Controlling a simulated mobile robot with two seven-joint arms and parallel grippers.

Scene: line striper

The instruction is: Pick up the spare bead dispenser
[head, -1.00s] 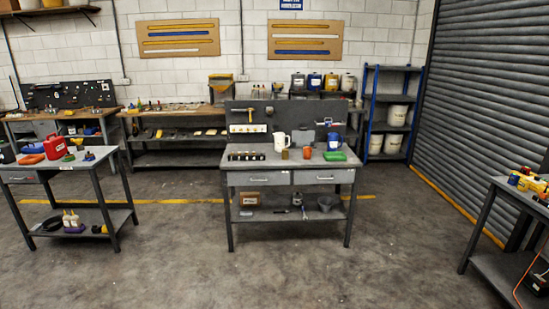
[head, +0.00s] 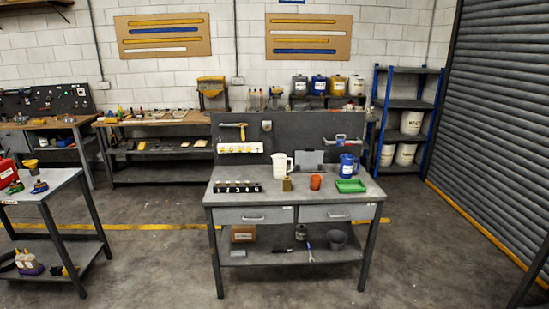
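I cannot pick out the spare bead dispenser for certain. A yellow hopper-like container (head: 212,90) stands on the long back bench, left of centre. The grey workbench (head: 235,198) in the middle carries a white jug (head: 281,165), a small brown block-like item (head: 287,184), an orange cup (head: 316,182), a blue jug (head: 348,165), a green tray (head: 350,186) and a dark rack with several light-topped pieces (head: 237,187). Neither of my grippers shows in the head view.
The workbench's lower shelf holds a cardboard box (head: 243,233) and a grey bucket (head: 337,238). A second table (head: 45,190) stands at the left. Blue shelving (head: 412,113) and a roller shutter (head: 495,120) are at the right. Concrete floor (head: 160,270) in front is open.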

